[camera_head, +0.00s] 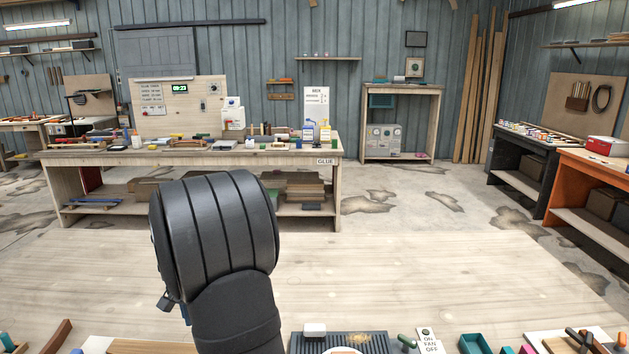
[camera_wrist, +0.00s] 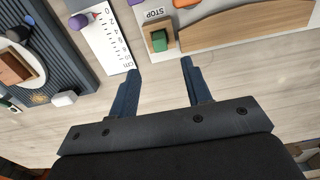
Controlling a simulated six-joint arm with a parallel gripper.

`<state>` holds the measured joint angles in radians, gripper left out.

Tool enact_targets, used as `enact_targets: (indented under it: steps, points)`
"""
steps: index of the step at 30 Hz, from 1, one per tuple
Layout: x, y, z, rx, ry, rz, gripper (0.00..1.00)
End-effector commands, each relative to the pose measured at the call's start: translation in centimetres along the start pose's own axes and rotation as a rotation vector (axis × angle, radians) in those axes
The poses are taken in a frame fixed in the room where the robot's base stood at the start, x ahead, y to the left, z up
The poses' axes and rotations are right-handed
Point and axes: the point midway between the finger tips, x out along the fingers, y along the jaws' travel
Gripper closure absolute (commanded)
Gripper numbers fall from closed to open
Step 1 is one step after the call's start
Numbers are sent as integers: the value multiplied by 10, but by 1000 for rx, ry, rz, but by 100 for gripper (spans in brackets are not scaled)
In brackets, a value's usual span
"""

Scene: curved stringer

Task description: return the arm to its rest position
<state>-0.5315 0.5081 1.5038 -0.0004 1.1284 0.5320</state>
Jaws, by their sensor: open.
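My gripper (camera_wrist: 160,90) shows in the wrist view with its two dark blue fingers apart and nothing between them. It is above the pale wooden bench top (camera_wrist: 160,125). A small green-topped wooden block (camera_wrist: 158,40) lies beyond the fingertips, apart from them.
Along the near bench edge are a dark ribbed tray (camera_head: 365,340), an "ON FAN OFF" plate (camera_head: 428,341) and a white tray (camera_head: 542,336) at right. In the wrist view a white ruler (camera_wrist: 103,37) and a curved wooden piece (camera_wrist: 245,30) lie nearby. The bench middle is clear.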

Motion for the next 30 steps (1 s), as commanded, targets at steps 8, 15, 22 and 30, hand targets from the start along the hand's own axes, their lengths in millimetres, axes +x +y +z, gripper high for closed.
enact_targets:
  steps: [8, 15, 22, 30]
  points:
    - [-58, 0, 0, 0, 3, -2, 55]
    - [-34, 0, 1, 0, -5, 3, 55]
    - [12, 0, 1, 0, -5, 3, 55]
    - [67, 1, 1, 0, -5, 3, 55]
